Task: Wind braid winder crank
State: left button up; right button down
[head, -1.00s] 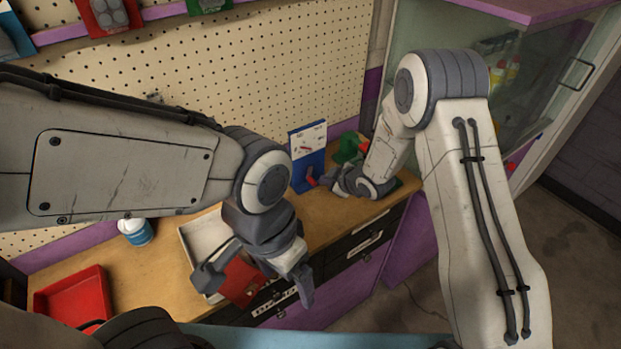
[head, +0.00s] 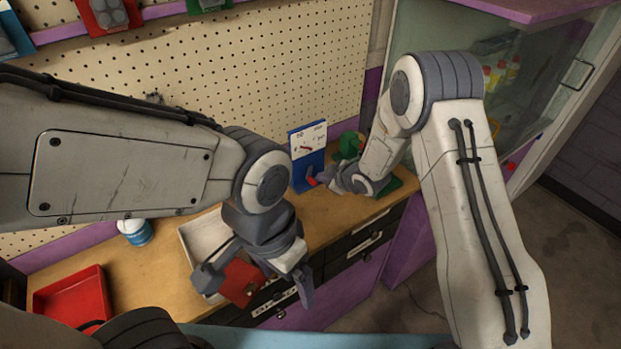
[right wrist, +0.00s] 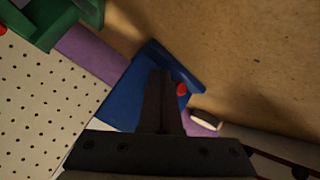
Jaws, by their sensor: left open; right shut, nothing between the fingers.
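A green device (head: 350,144), probably the winder, stands at the back right of the bench, partly hidden by my right forearm. Its green base (head: 391,187) shows beside the forearm. Part of a green thing also shows at the upper left of the right wrist view (right wrist: 62,22). I cannot make out the crank clearly. My right gripper (head: 326,179) is shut and empty, close to a blue card stand (head: 304,172). In the right wrist view its fingers (right wrist: 161,75) overlap the blue stand (right wrist: 120,97); contact cannot be told. My left gripper (head: 255,284) is open above the bench's front edge.
A pale tray (head: 190,238) lies left of my left gripper, with a red object (head: 241,280) below the gripper. A red tray (head: 70,298) and a white-and-blue jar (head: 136,232) stand further left. Pegboard (head: 270,70) closes the back; a glass cabinet (head: 540,80) stands right.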

aim_at(312, 183)
jog(key=shift+s+a+f+b, duration=0.15)
jog(key=shift+a+f+b, duration=0.1)
jog(key=shift+b, duration=0.1)
jog(key=shift+s+a, duration=0.1)
jog(key=shift+a, duration=0.05)
jog(key=shift+a, duration=0.1)
jog(key=shift+s+a+f+b, duration=0.15)
jog(key=shift+s+a+b, duration=0.15)
jog(key=shift+b, duration=0.15)
jog(key=shift+s+a, duration=0.15)
jog(key=shift+a, duration=0.05)
jog(key=shift+s+a, duration=0.2)
jog(key=shift+a, duration=0.05)
jog(key=shift+r, duration=0.2)
jog(key=shift+a, duration=0.1)
